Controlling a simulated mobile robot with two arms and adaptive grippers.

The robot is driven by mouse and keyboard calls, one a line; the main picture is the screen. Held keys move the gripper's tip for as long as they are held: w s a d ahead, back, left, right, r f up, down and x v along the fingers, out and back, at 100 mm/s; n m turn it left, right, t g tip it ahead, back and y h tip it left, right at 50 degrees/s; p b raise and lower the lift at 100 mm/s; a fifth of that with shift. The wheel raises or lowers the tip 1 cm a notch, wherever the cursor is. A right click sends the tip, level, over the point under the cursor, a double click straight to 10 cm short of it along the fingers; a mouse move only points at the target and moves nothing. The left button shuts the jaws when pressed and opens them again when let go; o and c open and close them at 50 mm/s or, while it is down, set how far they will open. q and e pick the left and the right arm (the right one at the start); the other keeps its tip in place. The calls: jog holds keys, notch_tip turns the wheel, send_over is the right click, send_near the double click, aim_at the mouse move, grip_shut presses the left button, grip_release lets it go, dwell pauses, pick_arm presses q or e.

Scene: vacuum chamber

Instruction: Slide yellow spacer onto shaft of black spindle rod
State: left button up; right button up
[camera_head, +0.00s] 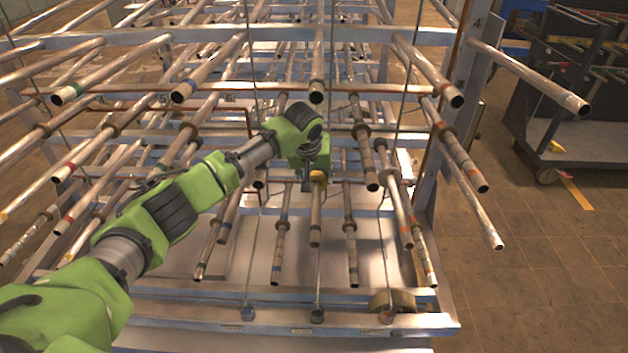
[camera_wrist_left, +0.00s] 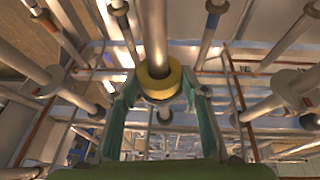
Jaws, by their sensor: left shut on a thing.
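The yellow spacer (camera_wrist_left: 160,84) is a short thick ring between the fingers of my left gripper (camera_wrist_left: 160,90) in the left wrist view. My left gripper is shut on it. In the head view the spacer (camera_head: 318,176) shows as a small yellow patch just below the gripper (camera_head: 311,178). A grey metal rod (camera_wrist_left: 154,30) meets the ring and appears to pass into it; the ring looks to sit around it. In the head view a rod (camera_head: 316,212) runs from the spacer toward the front. No rod looks clearly black. My right gripper is not in view.
Many rods with collars stick out of the rack on both sides of the gripper, leaving narrow gaps. Thin vertical cables hang close by. A metal rail (camera_head: 270,318) crosses the front. A dark cart (camera_head: 580,140) stands at the right, with open floor before it.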

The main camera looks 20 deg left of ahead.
pick_arm(q)
jog(key=shift+o, duration=0.2)
jog(key=shift+w+a, duration=0.35)
jog(key=shift+a, duration=0.1)
jog(key=o, duration=1.2)
jog(key=shift+w+f, duration=0.1)
jog(key=o, duration=0.4)
jog(key=shift+d, duration=0.1)
jog(key=shift+w+d+r, duration=0.1)
jog(key=shift+w+r, duration=0.2)
jog(key=v, duration=0.7)
jog(key=shift+s+r, duration=0.25)
jog(key=shift+s, duration=0.25)
